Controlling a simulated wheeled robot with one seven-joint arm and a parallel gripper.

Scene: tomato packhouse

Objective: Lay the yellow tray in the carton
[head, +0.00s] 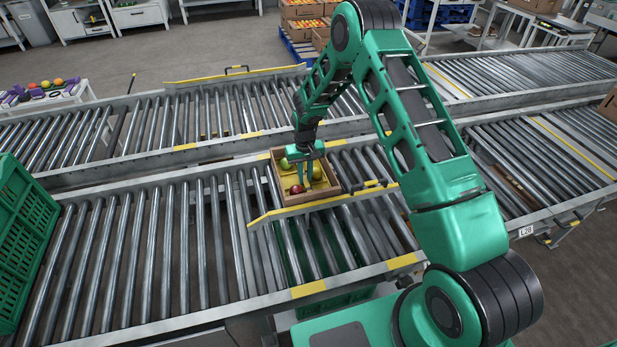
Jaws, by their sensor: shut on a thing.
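A brown open carton (311,203) sits on the near roller conveyor, in the middle of the head view. The yellow tray (322,184) shows inside the carton's walls, with a red tomato (296,189) and green ones (317,173) in it. My gripper (300,178) points down into the carton and is shut on the yellow tray. The fingertips and the tray's edges are small and partly hidden, so I cannot tell whether the tray touches the carton's floor.
A yellow-edged guide bar (320,203) runs along the carton's near side. A green crate (22,240) stands at the far left. Rollers left of the carton (150,250) are bare. A second conveyor (240,110) runs behind.

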